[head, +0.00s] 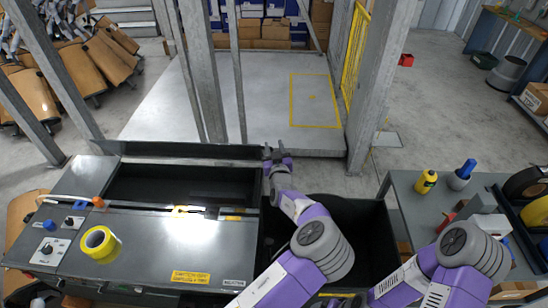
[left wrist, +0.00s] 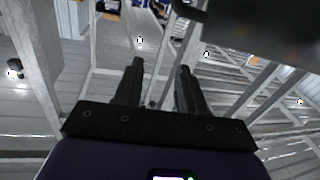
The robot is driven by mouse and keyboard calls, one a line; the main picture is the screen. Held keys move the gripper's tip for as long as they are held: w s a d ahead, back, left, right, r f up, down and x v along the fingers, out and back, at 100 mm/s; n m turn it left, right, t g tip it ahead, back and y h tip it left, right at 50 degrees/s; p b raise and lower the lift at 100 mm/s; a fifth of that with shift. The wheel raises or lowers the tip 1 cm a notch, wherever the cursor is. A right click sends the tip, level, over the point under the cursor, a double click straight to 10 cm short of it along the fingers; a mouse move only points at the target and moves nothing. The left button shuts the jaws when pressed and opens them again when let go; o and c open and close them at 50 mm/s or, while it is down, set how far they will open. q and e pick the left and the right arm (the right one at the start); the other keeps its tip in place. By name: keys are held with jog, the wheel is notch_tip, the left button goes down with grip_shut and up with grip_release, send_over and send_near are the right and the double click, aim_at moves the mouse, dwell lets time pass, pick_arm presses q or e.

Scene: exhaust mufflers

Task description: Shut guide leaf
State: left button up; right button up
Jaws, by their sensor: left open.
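A long dark leaf (head: 190,150) stands raised along the back edge of the grey bench (head: 150,245), behind a dark open recess (head: 180,185). I take it for the guide leaf. My left gripper (head: 278,152) is open and empty at the leaf's right end; I cannot tell whether it touches. In the left wrist view its two fingers (left wrist: 160,85) are apart with nothing between them. A dark blurred surface (left wrist: 255,35) fills the upper right there, perhaps the leaf. My right arm shows at the lower right of the head view, but its gripper is out of frame.
A yellow tape roll (head: 100,242) and control knobs sit on the bench's left. A black bin (head: 350,215) stands right of the bench, below my left arm. A side table (head: 415,205) at right holds bottles. Metal posts (head: 203,75) rise behind the bench.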

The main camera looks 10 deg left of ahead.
pick_arm(q)
notch_tip(320, 180, down, 11)
jog(key=w+b, duration=0.1)
jog(key=b, duration=0.8)
jog(key=shift+b+x, duration=0.75)
jog(key=shift+x, duration=3.1)
jog(key=shift+r, duration=0.15)
grip_shut()
